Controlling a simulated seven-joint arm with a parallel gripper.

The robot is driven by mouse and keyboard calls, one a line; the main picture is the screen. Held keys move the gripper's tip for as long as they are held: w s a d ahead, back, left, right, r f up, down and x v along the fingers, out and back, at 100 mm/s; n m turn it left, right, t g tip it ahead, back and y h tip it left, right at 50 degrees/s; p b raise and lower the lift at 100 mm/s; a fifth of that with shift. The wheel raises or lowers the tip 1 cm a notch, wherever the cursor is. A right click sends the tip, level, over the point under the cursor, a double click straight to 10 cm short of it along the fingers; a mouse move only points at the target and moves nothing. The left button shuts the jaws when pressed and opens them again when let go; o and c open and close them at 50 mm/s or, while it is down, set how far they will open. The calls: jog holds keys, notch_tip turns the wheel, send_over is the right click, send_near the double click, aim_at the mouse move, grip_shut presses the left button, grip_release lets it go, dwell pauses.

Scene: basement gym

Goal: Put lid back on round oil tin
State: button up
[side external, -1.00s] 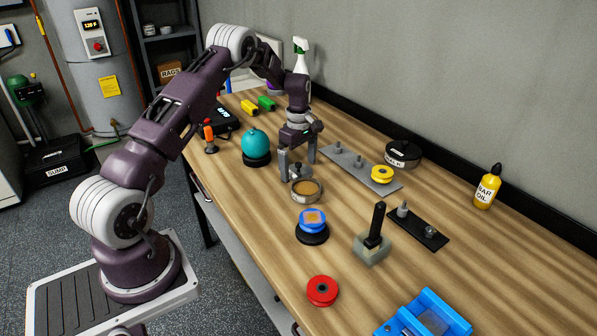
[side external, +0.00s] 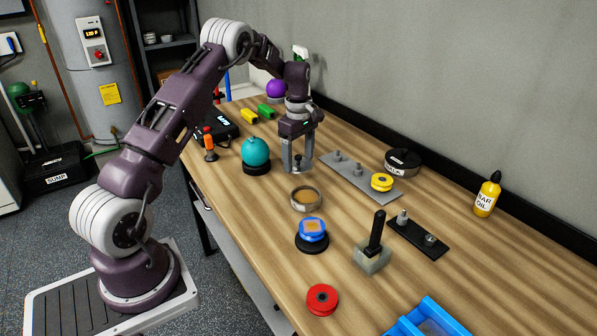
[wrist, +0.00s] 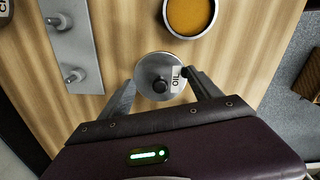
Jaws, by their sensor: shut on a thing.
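The round oil tin (side external: 306,199) stands open on the bench with amber contents showing; it also shows at the top of the wrist view (wrist: 190,14). The lid (wrist: 150,90) is a grey disc with a dark knob and a white OIL label. My gripper (wrist: 160,82) is shut on the lid, with one finger on each side of it. In the side view my gripper (side external: 298,170) points down just behind the tin, apart from it. The lid's height above the bench is hard to tell.
A grey plate with pegs and a yellow spool (side external: 382,182) lies right of my gripper. A teal ball on a black base (side external: 257,167) is to the left. A blue spool on a dark disc (side external: 312,230) and a block with a black handle (side external: 373,250) stand nearer.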

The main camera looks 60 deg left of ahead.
aim_at(299, 156)
notch_tip(299, 156, up, 4)
jog(key=shift+d+f, duration=0.1)
jog(key=shift+f, duration=0.05)
jog(key=shift+s+d+r, duration=0.2)
jog(key=shift+d+r, duration=0.25)
jog(key=shift+d, duration=0.35)
jog(key=s+d+n, duration=0.1)
jog(key=s+d, duration=0.3)
jog(key=d, duration=0.4)
jog(key=shift+w+a+f, duration=0.1)
jog(key=shift+f, duration=1.5)
jog(key=shift+w+f, duration=0.1)
jog(key=shift+f, duration=1.5)
jog(key=shift+f, duration=0.15)
jog(key=o, duration=1.4)
jog(key=shift+o, duration=0.3)
